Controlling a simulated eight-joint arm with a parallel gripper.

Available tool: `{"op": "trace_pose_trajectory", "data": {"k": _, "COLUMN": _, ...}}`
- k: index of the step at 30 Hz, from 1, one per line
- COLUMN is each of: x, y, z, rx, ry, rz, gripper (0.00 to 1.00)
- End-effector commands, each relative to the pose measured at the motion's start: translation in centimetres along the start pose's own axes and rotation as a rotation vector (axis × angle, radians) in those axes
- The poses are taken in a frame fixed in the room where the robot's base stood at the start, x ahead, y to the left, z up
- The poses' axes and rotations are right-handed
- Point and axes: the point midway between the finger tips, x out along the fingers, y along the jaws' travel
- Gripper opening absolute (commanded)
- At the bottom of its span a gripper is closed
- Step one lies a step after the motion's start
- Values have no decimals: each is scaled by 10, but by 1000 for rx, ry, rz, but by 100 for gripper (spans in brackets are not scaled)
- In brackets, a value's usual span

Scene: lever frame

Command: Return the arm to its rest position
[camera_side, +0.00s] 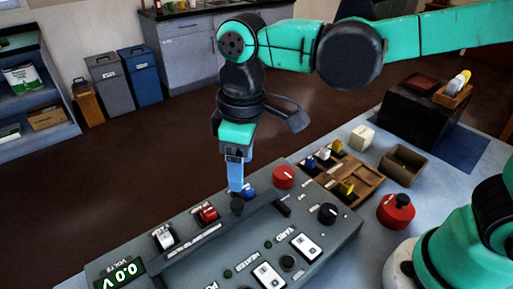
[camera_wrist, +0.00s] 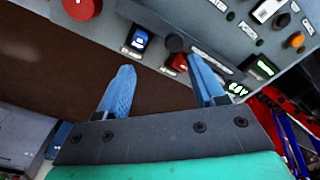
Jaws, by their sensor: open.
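A white switch (camera_side: 163,238) is further left.
The panel also has a red button (camera_side: 284,176), a black dial (camera_side: 327,213) and a display reading 0.0 volts (camera_side: 122,273). To the right are a wooden tray (camera_side: 367,184) with coloured pieces, a brown box (camera_side: 402,164), a cream block (camera_side: 361,138) and a red knobbed object (camera_side: 396,210).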

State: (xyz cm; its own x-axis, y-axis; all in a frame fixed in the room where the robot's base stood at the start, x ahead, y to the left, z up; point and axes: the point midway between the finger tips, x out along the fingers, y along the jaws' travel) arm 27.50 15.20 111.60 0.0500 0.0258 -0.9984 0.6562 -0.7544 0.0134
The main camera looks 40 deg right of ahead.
Motion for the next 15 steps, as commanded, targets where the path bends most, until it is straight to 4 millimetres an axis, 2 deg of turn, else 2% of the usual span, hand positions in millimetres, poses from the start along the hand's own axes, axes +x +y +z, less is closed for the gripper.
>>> {"op": "trace_pose_trajectory", "data": {"k": 6, "x": -9, "y": 53, "z": 48, "rx": 301, "ry": 221, "rz": 75, "gripper": 62}}
{"op": "trace_pose_trajectory", "data": {"k": 9, "x": -9, "y": 73, "z": 71, "rx": 445, "ry": 333, "rz": 124, "gripper": 62}}
{"op": "trace_pose_trajectory", "data": {"k": 15, "x": -5, "y": 96, "z": 105, "rx": 638, "ry": 490, "rz": 203, "gripper": 62}}
